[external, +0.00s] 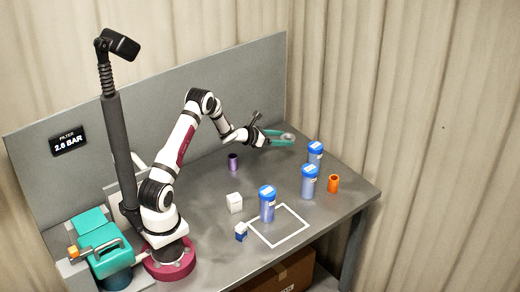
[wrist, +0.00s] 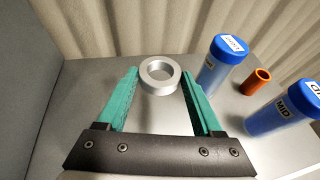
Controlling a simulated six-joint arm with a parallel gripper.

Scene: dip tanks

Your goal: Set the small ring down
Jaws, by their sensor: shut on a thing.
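The small ring, a silvery grey metal ring (wrist: 160,89), sits between the teal fingertips of my gripper (wrist: 160,74) in the wrist view. Its hole faces upward. In the external view my gripper (external: 279,136) is shut on it, held out over the back right part of the table, apparently above the surface. The ring is small and partly hidden by the fingers there. How high it is above the table is hard to tell.
Blue-capped jars stand on the right (external: 315,156), (external: 309,186) and nearer the front (external: 267,207). An orange cup (external: 333,184) stands beside them. A purple cup (external: 233,162), white cube (external: 234,203) and small blue block (external: 241,231) are left. A white square outline (external: 297,215) marks the table.

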